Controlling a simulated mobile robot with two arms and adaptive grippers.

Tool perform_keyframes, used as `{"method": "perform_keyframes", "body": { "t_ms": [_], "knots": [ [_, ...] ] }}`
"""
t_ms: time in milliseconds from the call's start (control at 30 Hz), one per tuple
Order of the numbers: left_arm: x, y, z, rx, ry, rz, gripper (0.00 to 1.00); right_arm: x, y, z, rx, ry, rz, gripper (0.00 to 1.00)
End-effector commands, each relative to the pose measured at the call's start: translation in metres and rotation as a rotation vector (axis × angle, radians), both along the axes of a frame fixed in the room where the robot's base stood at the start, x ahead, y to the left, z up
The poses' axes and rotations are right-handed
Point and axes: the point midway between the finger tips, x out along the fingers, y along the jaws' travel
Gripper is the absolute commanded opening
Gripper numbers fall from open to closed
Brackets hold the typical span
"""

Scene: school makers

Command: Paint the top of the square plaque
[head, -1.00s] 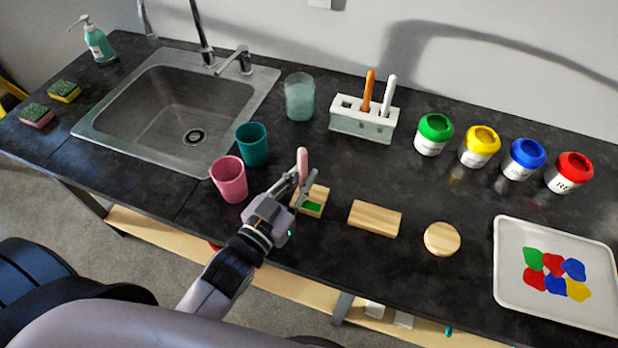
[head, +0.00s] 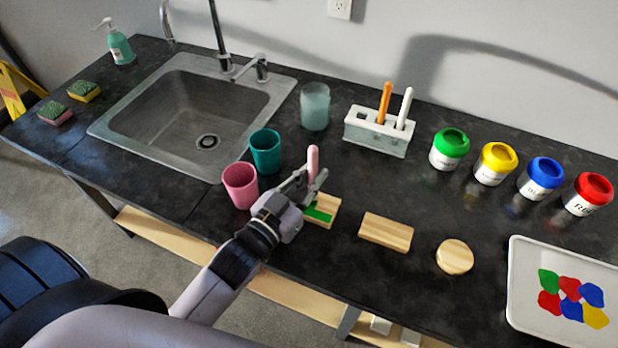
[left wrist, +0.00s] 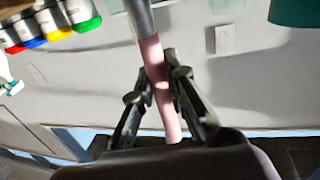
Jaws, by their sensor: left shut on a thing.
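My left gripper (head: 304,184) is shut on a pink-handled brush (head: 312,160), held upright over the square plaque. The brush handle also shows between the fingers in the left wrist view (left wrist: 160,85). The square plaque (head: 328,221) is light wood and lies on the dark counter, with a green painted patch (head: 318,213) on its top. The gripper hides part of the plaque and the brush's lower end in the head view. My right gripper is not in view.
A rectangular plaque (head: 386,231) and a round plaque (head: 455,256) lie to the right. A white palette (head: 524,290) holds several paint blobs. Pink (head: 240,186) and teal (head: 265,152) cups stand left of the plaque. Paint jars (head: 495,164) and a brush holder (head: 376,133) stand behind.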

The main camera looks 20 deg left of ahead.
Motion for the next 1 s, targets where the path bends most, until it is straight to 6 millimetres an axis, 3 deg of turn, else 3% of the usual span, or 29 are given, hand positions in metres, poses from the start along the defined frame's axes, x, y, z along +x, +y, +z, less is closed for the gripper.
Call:
{"method": "perform_keyframes", "body": {
  "t_ms": [1000],
  "knots": [
    [-0.002,-0.046,0.001,-0.002,0.0,0.001,0.0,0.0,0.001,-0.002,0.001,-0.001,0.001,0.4]
  ]
}}
